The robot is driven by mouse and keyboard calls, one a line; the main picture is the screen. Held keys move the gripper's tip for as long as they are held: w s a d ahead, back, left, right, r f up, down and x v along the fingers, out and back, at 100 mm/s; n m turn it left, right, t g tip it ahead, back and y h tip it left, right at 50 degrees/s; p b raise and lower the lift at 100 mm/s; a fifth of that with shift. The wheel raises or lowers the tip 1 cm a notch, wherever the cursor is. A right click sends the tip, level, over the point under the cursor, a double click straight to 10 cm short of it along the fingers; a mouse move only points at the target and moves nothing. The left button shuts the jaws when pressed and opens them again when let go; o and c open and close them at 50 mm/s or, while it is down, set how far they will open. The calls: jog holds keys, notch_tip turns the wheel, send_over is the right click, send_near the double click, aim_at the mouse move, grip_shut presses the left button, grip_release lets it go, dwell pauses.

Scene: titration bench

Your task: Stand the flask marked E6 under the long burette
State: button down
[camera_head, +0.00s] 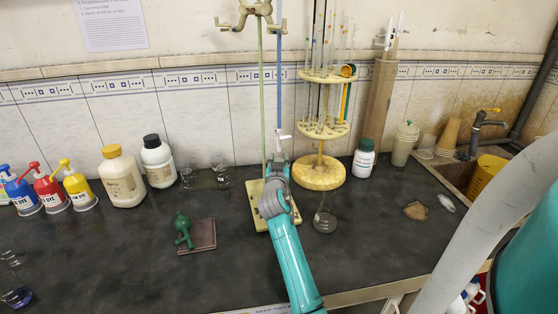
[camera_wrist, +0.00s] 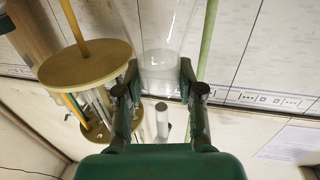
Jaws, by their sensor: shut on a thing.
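The long burette (camera_head: 279,85) hangs from a clamp on the green stand rod (camera_head: 261,100); its white stopcock (camera_head: 280,136) is just above my gripper (camera_head: 275,163). The cream stand base (camera_head: 250,216) is partly hidden by my arm. In the wrist view, which looks upside down, my gripper (camera_wrist: 160,84) is shut on a clear glass flask (camera_wrist: 163,45), with a finger on each side. A pale, slim part (camera_wrist: 162,120), perhaps the burette's lower end, shows between the fingers. No E6 mark is readable. The flask is not clear in the head view, and whether it touches the base is hidden.
A pipette rack (camera_head: 320,176) stands close right of the stand. A glass flask (camera_head: 325,221) is in front of it. A green object (camera_head: 183,232) sits on a brown tile.

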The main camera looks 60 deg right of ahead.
jog(key=shift+f, duration=0.1)
jog(key=c, duration=0.6)
grip_release()
jog(key=shift+c, duration=0.2)
jog(key=v, duration=1.2)
jog(key=shift+a+f, duration=0.1)
